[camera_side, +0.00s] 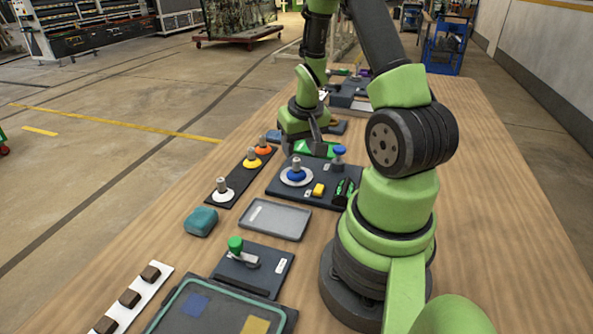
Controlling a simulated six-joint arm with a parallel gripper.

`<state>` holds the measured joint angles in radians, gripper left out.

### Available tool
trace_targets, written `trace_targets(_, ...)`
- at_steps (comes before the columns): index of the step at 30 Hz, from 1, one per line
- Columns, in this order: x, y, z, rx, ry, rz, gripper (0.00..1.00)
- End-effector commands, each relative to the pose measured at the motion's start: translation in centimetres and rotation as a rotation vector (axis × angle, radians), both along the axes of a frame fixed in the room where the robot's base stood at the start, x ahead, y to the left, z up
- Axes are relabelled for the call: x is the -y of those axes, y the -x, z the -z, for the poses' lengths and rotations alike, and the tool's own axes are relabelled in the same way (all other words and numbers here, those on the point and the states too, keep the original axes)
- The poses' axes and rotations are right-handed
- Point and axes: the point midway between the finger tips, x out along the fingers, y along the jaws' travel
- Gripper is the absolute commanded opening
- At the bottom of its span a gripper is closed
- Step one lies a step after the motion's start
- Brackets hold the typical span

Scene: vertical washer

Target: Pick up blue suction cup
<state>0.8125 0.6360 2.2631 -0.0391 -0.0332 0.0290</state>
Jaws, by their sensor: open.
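A blue suction cup (296,174) with a short metal stem stands upright on a white disc on the dark board (275,190). My gripper (314,146) points down over the far part of the board, beyond the blue cup in this view, close to a green part (321,149). It is apart from the blue cup and appears empty. Its fingertips are small and partly hidden, so whether they touch the green part cannot be told.
A dark strip bears white (222,192), yellow (252,160) and orange (263,147) cups. A blue knob (339,155) and yellow block (318,190) are on the board. A grey tray (276,220) and teal block (201,221) are nearer. The table's right side is clear.

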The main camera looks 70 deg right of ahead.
Motion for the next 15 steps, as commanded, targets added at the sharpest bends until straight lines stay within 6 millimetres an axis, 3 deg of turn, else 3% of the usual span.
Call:
trace_targets(5,0.0,-0.1,0.6,0.001,-0.004,-0.001,0.5)
trace_targets(15,0.8,-1.0,4.9,0.002,-0.006,-0.001,0.5)
